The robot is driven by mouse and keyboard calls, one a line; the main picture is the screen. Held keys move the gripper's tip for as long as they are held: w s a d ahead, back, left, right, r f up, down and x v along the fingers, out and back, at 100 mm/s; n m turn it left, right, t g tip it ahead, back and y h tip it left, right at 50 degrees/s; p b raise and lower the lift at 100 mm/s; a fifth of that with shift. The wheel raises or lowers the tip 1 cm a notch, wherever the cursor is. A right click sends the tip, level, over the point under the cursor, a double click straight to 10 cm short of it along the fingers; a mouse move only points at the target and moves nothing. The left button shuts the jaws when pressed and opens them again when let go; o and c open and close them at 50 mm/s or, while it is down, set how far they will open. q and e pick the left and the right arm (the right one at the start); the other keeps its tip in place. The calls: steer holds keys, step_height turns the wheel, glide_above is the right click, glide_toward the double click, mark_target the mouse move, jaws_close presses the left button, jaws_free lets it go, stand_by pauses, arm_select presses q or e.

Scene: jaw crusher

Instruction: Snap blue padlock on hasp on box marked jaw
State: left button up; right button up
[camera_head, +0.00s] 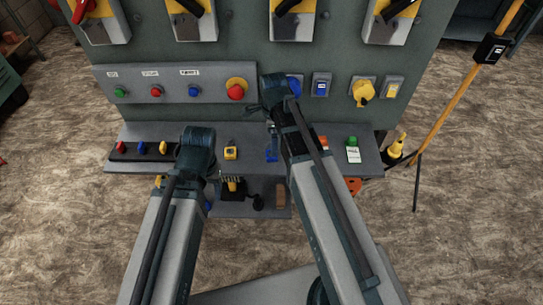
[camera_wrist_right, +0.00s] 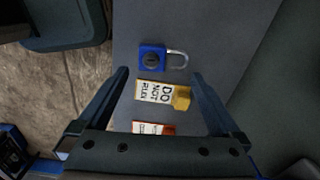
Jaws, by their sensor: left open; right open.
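The blue padlock (camera_wrist_right: 152,58) lies flat on the grey shelf with its silver shackle pointing right in the right wrist view; it also shows in the head view (camera_head: 271,154). My right gripper (camera_wrist_right: 164,73) is open and empty above the shelf, its fingertips pointing toward the padlock and apart from it. My left gripper (camera_head: 212,172) is open at the shelf's front; its fingers are mostly hidden. Boxes with rotary handles, such as this one (camera_head: 196,25), line the panel's top. No jaw mark or hasp can be made out.
A yellow DO NOT RUN tag (camera_wrist_right: 162,94) and a red tag (camera_wrist_right: 153,128) lie beside the padlock. The shelf (camera_head: 250,131) also bears a yellow item (camera_head: 231,150) and a green-topped tag (camera_head: 353,152). Buttons, including a red one (camera_head: 236,91), line the panel above. A yellow pole (camera_head: 455,107) stands right.

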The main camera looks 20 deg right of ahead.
steer(key=f+b, duration=0.4)
steer(key=f, duration=0.1)
steer(key=shift+w+a+b, duration=0.15)
steer(key=shift+a+b, duration=0.15)
steer(key=shift+b, duration=0.05)
arm_select(q)
step_height(320, 180, down, 5)
steer(key=shift+f, duration=0.1)
arm_select(e)
steer(key=c, duration=1.1)
arm_select(q)
steer(key=shift+r, duration=0.2)
arm_select(e)
steer(key=shift+r, duration=0.15)
